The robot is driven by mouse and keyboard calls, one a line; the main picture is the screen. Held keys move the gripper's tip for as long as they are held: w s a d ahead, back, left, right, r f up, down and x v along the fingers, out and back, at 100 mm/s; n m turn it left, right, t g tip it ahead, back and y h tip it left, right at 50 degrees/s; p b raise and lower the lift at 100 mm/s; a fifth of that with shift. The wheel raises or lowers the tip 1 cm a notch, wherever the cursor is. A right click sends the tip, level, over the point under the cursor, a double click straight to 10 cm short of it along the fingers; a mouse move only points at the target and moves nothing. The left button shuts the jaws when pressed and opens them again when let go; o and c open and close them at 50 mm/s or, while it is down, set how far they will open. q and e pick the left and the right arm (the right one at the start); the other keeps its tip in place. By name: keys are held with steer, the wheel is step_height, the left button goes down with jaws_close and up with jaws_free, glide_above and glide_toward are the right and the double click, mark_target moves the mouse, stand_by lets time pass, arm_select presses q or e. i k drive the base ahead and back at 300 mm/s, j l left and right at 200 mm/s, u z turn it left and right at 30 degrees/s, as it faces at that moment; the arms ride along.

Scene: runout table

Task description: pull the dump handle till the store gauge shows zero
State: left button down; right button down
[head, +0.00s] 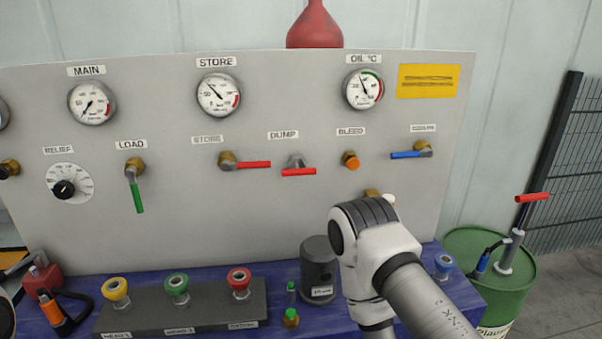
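The dump handle (298,172) is a red bar on a grey valve body under the DUMP label, in the middle of the panel (330,225). It lies about level, and nothing touches it. The store gauge (218,94) is a round white dial with a red band at its lower right. Its needle points to the upper left, above zero. My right arm rises from the lower right, in front of the panel, right of and below the dump handle. Its gripper does not show.
A red store lever (253,164) is left of the dump handle; an orange bleed knob (350,160) and a blue lever (406,155) are right. A dark canister (318,262) and coloured couplings stand on the blue bench (215,271). A green drum (510,290) stands right.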

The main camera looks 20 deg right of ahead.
mark_target(287, 172)
steer(key=i+l, duration=0.1)
steer(key=l, duration=0.3)
steer(key=i+l, duration=0.1)
steer(key=l, duration=0.3)
steer(key=i+l+u, duration=0.1)
steer(key=l, duration=0.3)
